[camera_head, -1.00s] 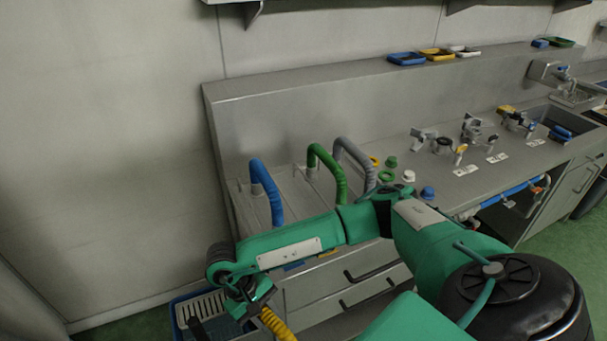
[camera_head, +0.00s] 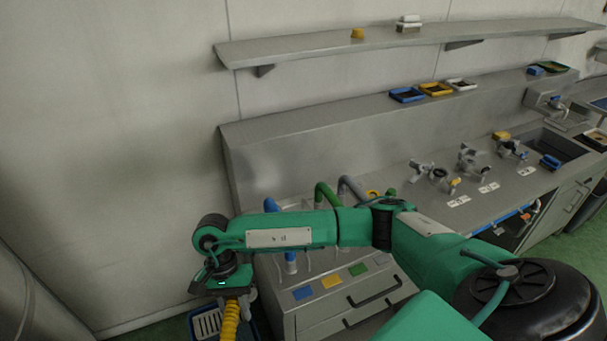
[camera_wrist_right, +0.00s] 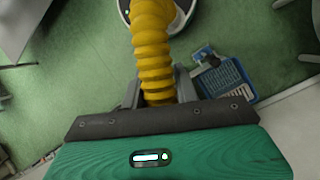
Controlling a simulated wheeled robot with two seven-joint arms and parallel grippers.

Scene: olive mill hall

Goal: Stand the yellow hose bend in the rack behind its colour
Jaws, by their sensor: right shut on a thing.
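The yellow hose bend (camera_head: 230,322) is a ribbed tube hanging below my right gripper (camera_head: 232,296). In the right wrist view the same bend (camera_wrist_right: 152,45) runs up between the two grey fingers of the gripper (camera_wrist_right: 158,90), which is shut on it. Its lower end is cut off in the head view. Blue (camera_head: 271,206), green (camera_head: 325,194) and grey (camera_head: 352,187) bends stand at the rack, partly hidden by my right arm. Blue (camera_head: 303,293), yellow (camera_head: 331,281), green (camera_head: 358,269) and grey (camera_head: 381,259) colour squares lie along the front edge. My left gripper is out of view.
A blue crate (camera_wrist_right: 243,95) with a grey grid stands on the green floor below the gripper. The counter (camera_head: 420,205) carries taps and fittings to the right. A shelf (camera_head: 390,38) and a ledge with small trays (camera_head: 407,95) run along the wall.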

